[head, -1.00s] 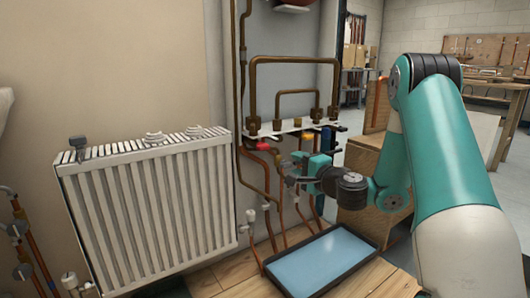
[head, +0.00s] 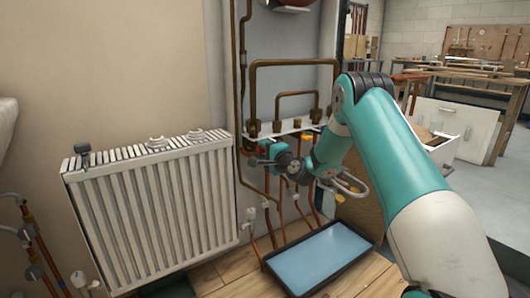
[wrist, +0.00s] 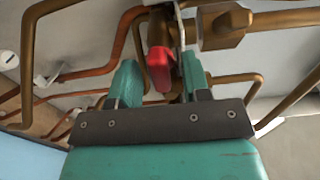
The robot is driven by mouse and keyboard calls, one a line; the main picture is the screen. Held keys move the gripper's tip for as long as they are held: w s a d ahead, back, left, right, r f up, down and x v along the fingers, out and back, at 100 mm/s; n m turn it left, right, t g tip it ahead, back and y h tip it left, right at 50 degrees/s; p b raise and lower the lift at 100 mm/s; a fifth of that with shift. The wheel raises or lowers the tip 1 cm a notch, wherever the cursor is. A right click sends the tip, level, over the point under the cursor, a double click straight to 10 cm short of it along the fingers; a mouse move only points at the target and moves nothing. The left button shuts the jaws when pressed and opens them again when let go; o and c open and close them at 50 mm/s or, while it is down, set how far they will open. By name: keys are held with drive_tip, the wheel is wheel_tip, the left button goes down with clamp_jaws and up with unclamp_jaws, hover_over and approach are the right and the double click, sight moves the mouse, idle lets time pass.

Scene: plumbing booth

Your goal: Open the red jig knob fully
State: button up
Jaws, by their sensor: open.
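The red jig knob (wrist: 159,68) hangs below a brass valve in the wrist view, between the two teal fingers of my gripper (wrist: 159,62). The fingers are open, with a visible gap on each side of the knob, wider on the left. I cannot tell the knob's exact turn angle.
Copper pipes (head: 252,95) rise and run around the rail (head: 290,129). A yellow knob (head: 307,137) sits to the right. A white radiator (head: 160,205) stands at left. A blue tray (head: 318,258) lies below.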

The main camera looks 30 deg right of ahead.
drive_tip(key=shift+c, duration=0.4)
drive_tip(key=c, duration=0.7)
drive_tip(key=shift+o, duration=0.2)
drive_tip(key=shift+n, duration=0.4)
drive_tip(key=n+b, duration=0.1)
drive_tip(key=n, duration=0.1)
drive_tip(key=n+b, duration=0.1)
drive_tip(key=b, duration=0.1)
drive_tip(key=shift+f+n, duration=0.2)
drive_tip(key=shift+n, duration=0.2)
drive_tip(key=n+b, duration=0.3)
drive_tip(key=n, duration=0.1)
drive_tip(key=shift+n, duration=0.3)
drive_tip(key=n+b, duration=0.4)
drive_tip(key=n, duration=0.1)
drive_tip(key=shift+r+n+b, duration=0.1)
drive_tip(key=shift+n+b, duration=1.35)
drive_tip(key=shift+n, duration=0.35)
